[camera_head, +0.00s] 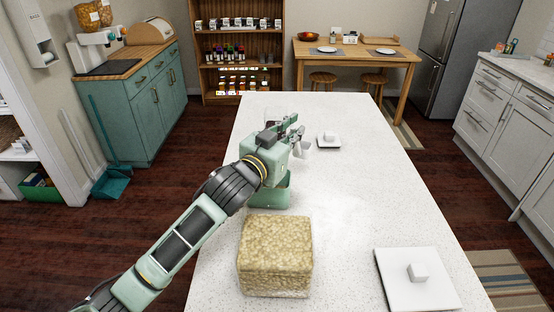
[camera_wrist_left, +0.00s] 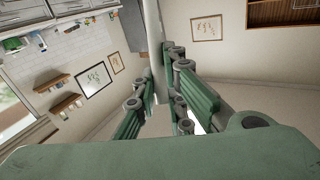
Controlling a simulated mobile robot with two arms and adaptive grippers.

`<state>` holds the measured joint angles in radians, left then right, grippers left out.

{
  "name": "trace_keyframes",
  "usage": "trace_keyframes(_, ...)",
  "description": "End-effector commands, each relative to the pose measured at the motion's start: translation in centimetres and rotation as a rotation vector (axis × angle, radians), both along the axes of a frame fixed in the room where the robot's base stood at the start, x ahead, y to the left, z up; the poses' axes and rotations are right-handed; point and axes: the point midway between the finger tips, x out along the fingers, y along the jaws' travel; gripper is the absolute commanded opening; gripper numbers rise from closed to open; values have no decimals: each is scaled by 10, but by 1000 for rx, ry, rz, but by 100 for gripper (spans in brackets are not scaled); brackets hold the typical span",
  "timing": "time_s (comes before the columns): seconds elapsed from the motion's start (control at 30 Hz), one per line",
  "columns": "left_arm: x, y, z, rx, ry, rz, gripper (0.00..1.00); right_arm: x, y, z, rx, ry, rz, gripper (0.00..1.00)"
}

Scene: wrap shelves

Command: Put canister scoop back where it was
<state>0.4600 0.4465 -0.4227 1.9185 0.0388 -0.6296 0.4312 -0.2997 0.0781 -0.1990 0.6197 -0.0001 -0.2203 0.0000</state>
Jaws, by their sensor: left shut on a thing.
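My left gripper (camera_head: 294,129) is over the far half of the white counter, shut on the scoop. A small white part, apparently the scoop (camera_head: 302,149), shows just below the fingers. In the left wrist view the fingers (camera_wrist_left: 160,108) close around a pale upright rod (camera_wrist_left: 153,40), apparently its handle. A square canister (camera_head: 275,255) full of tan grains stands open near the front. A white square lid with a knob (camera_head: 400,290) lies to its right. A green container (camera_head: 270,195) stands behind the canister, partly hidden by my arm. My right gripper is out of view.
A smaller white lid (camera_head: 328,143) lies just right of my gripper.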

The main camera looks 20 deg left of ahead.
Motion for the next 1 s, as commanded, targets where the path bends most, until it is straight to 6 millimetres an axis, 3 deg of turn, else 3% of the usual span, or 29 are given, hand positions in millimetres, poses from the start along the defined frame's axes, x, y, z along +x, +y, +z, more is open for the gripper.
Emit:
trace_keyframes(0.2, 22, 49, -29, 3, 5, 4, 0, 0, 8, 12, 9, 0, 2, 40)
trace_keyframes(0.4, 35, 75, -48, 1, 2, 0, 0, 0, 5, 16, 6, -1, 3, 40)
trace_keyframes(0.57, 37, 81, -57, -3, 2, -1, 0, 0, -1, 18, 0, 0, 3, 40)
trace_keyframes(0.8, 37, 80, -89, -4, 1, -2, 0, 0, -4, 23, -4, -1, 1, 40)
trace_keyframes(1.0, 37, 80, -92, -2, 0, -2, 0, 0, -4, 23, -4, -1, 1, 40)
